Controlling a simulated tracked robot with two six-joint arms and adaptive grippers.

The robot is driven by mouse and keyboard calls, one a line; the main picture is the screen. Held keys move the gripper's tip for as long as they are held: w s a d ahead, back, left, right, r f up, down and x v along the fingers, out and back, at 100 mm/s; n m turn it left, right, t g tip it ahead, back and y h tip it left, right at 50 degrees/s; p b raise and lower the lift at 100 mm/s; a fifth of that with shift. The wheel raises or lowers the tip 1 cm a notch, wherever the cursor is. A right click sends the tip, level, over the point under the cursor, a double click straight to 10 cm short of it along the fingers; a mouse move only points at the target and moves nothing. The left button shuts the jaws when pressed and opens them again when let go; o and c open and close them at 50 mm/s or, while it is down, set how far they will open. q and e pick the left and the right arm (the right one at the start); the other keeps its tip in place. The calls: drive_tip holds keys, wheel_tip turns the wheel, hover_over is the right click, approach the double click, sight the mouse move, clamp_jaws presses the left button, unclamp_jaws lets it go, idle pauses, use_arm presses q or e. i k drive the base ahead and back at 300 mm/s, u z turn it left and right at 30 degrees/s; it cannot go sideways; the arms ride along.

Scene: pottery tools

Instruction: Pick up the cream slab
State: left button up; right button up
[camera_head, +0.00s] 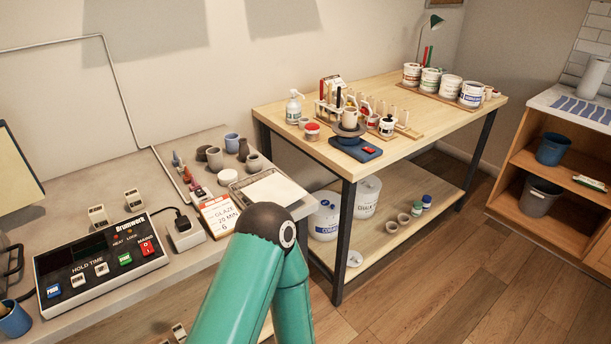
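A pale cream slab (273,188) lies flat in a shallow grey tray (236,190) at the right end of the grey counter. A teal arm of mine with a black elbow rises from the bottom of the picture, just in front of the tray, and its elbow covers part of the tray's near side. I cannot tell from this view which of my arms it is. Neither gripper shows, so whether they are open or shut is hidden.
Small pots (214,157), a glaze card (218,213) and a white round lid (227,177) stand close left of the tray. A kiln controller (100,262) sits further left. A wooden table (275,117) with jars and tools is behind right. Wooden floor is open at right.

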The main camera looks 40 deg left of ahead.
sight(276, 188)
drive_tip(key=z, duration=0.15)
drive_tip(key=i, duration=0.6)
drive_tip(key=z, duration=3.1)
drive_tip(key=k, duration=0.55)
drive_tip(key=u, duration=5.5)
